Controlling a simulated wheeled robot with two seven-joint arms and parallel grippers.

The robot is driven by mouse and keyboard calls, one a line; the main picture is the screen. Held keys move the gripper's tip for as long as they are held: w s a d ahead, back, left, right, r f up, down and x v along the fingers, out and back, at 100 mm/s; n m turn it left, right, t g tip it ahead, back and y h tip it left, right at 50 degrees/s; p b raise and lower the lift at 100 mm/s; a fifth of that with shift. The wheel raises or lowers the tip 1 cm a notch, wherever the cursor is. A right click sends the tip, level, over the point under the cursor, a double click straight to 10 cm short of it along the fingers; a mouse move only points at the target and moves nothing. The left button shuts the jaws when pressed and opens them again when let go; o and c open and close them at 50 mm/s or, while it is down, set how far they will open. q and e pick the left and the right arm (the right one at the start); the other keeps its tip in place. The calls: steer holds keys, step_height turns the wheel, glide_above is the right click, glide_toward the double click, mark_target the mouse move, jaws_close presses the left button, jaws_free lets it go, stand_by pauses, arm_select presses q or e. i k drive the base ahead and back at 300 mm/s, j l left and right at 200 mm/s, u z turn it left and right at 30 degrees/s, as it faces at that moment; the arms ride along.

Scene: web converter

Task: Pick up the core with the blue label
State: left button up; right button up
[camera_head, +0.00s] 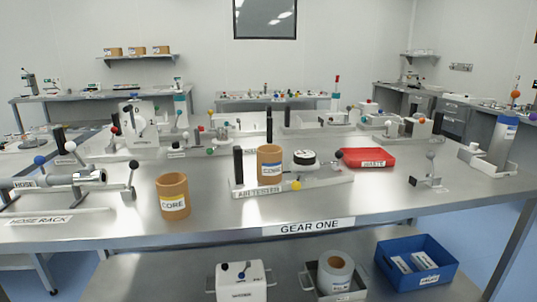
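Two tan cylinders labelled CORE stand upright on the steel table. One core (271,153) stands on the white tester base (330,180) near the middle; its label looks white with a bluish edge, but it is small. The other core (173,186) stands directly on the table to the left, nearer the front; its label looks white with a yellowish edge. Neither of my grippers is in view.
The table (390,200) has clear room at front right. A hose (50,181) on its rack lies left. A red WASTE tray (368,157) and a blue-topped cylinder (502,142) stand right. Below are a blue bin (440,281) and a grey roll (335,270).

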mark_target(270, 157)
steer(key=i+j+z, duration=0.1)
steer(key=j, duration=0.25)
steer(key=i+j+z, duration=0.1)
steer(key=i+j, duration=0.2)
steer(key=i+j+z, duration=0.1)
steer(key=j, duration=0.3)
steer(key=i+j+z, duration=0.1)
steer(key=j, duration=0.25)
steer(key=i+j+z, duration=0.1)
steer(key=i+j, duration=0.15)
steer(key=j, duration=0.15)
steer(key=i+j+z, duration=0.1)
steer(key=j, duration=0.3)
steer(key=i+j+z, duration=0.1)
steer(key=j, duration=0.3)
steer(key=i, duration=0.05)
